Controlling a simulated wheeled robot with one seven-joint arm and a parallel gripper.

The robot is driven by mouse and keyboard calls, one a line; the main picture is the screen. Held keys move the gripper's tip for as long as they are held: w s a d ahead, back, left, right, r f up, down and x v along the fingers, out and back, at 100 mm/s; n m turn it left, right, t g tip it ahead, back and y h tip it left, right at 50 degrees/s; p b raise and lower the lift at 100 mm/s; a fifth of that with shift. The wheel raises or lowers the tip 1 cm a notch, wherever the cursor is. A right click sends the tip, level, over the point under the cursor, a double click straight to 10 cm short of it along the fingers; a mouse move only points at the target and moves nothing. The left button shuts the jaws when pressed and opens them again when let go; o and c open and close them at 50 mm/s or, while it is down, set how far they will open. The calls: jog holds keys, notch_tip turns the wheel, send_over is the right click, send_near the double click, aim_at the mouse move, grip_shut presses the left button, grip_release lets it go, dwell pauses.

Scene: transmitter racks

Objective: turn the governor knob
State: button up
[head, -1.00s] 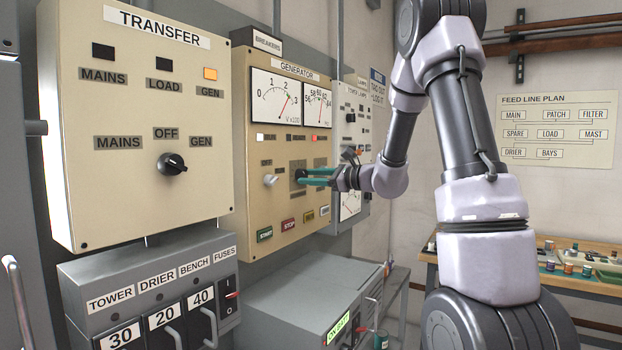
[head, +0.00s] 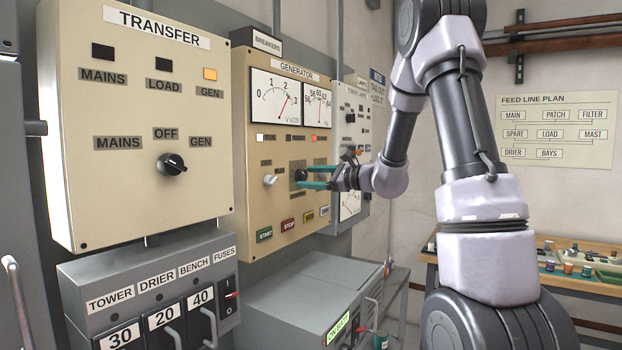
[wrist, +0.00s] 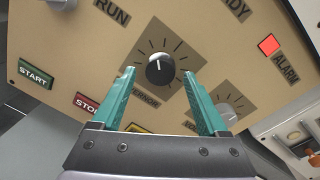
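The governor knob (wrist: 160,69) is a round black knob with a light pointer mark, on a dark square plate with tick marks. Its label below is partly hidden and only its end is legible. In the head view the knob (head: 299,175) sits on the beige generator panel (head: 262,215). My gripper (wrist: 164,80) is open, its two teal fingers on either side of the knob and apart from it in the wrist view. In the head view my gripper (head: 313,177) points at the knob from the right, with its fingers spread.
A grey knob (wrist: 227,107) sits right of the governor in the wrist view. A lit red alarm lamp (wrist: 269,45), the START button (wrist: 35,74) and the STOP button (wrist: 86,103) are on the same panel. The transfer panel (head: 120,190) stands at the left.

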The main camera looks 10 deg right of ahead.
jog(key=v, duration=1)
jog(key=shift+s+d, duration=0.25)
jog(key=shift+d, duration=0.05)
jog(key=s+a+n+g+h, duration=0.1)
jog(key=s+a+n+g, duration=0.35)
jog(key=s, duration=0.35)
jog(key=s+a+n+g+h, duration=0.25)
jog(key=s+a+n, duration=0.25)
jog(key=s, duration=0.3)
jog(key=s+d+n+t+h, duration=0.2)
jog(key=s+d+n+h, duration=0.4)
jog(key=s, duration=0.3)
jog(key=shift+s+d+r+h, duration=0.25)
jog(key=shift+d+r+h, duration=0.15)
jog(key=shift+h, duration=0.25)
